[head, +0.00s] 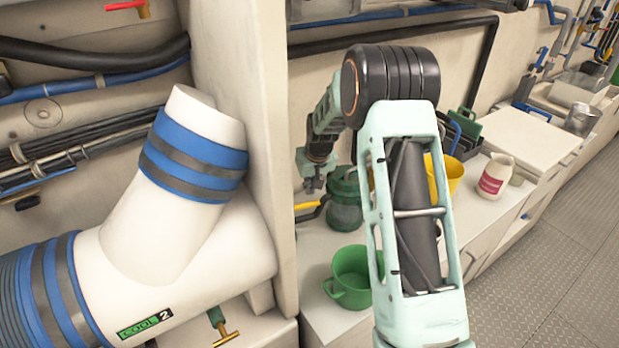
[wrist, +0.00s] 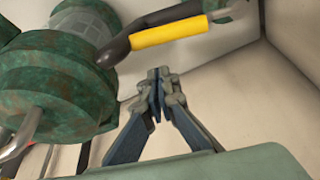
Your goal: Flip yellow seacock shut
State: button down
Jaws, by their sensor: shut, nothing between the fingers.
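The yellow seacock handle (head: 311,209) shows in the head view beside the green strainer body (head: 345,205), partly behind the partition. In the wrist view the yellow-sleeved lever (wrist: 170,34) runs from a dark bent end at left up to the right. My gripper (wrist: 158,74) is shut and empty, with its fingertips just below the lever in that picture; I cannot tell whether they touch it. In the head view my gripper (head: 313,187) hangs just above the yellow handle. The valve body behind the lever is mostly hidden.
The corroded green strainer (wrist: 55,80) fills the left of the wrist view, close to my fingers. A green mug (head: 350,280), a yellow cup (head: 447,175) and a white jug (head: 495,175) stand on the bench. A white pipe (head: 170,235) and partition (head: 240,120) block the left.

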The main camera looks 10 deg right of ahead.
jog(key=shift+s+d+f, duration=0.1)
jog(key=shift+s, duration=0.55)
jog(key=shift+s+d+f, duration=0.1)
jog(key=shift+s, duration=0.55)
